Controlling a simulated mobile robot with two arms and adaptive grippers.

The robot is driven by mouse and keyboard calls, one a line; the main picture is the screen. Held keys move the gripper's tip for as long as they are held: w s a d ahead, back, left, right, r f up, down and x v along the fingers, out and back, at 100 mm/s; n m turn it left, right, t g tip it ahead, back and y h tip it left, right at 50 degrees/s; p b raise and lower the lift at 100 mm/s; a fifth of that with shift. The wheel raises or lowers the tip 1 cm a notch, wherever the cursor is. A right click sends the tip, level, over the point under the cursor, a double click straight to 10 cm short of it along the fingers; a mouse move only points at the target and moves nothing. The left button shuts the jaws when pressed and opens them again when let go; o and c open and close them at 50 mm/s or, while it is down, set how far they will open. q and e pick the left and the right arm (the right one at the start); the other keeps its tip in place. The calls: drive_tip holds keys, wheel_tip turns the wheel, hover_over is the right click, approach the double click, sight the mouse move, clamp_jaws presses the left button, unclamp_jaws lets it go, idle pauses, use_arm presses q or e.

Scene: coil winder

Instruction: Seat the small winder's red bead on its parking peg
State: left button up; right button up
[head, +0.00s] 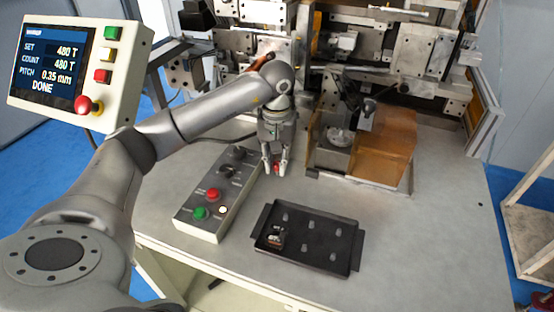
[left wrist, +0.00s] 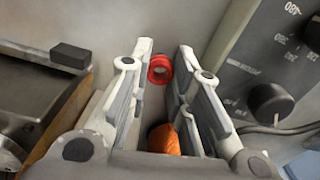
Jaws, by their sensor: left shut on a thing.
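My left gripper (head: 275,168) is shut on the red bead (head: 277,168), pointing down above the table between the control box and the small winder (head: 338,140). In the left wrist view the bead (left wrist: 160,69) is a red ring between the fingertips of the gripper (left wrist: 160,72). An orange piece (left wrist: 164,139) shows between the fingers nearer the palm; I cannot tell what it is. The small winder has a grey body and an amber cover. I cannot make out the parking peg in either view. My right gripper is not in view.
A control box (head: 192,217) with knobs and buttons lies left of the gripper. A large machine (head: 425,55) stands behind. The table's right side is clear.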

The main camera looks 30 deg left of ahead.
use_arm(q)
drive_tip(key=shift+f+b, duration=0.7)
drive_tip(key=shift+f, duration=0.25)
drive_tip(key=o, duration=0.7)
drive_tip(key=shift+r, duration=0.1)
wheel_tip(320, 180, up, 12)
drive_tip(key=shift+d+f, duration=0.1)
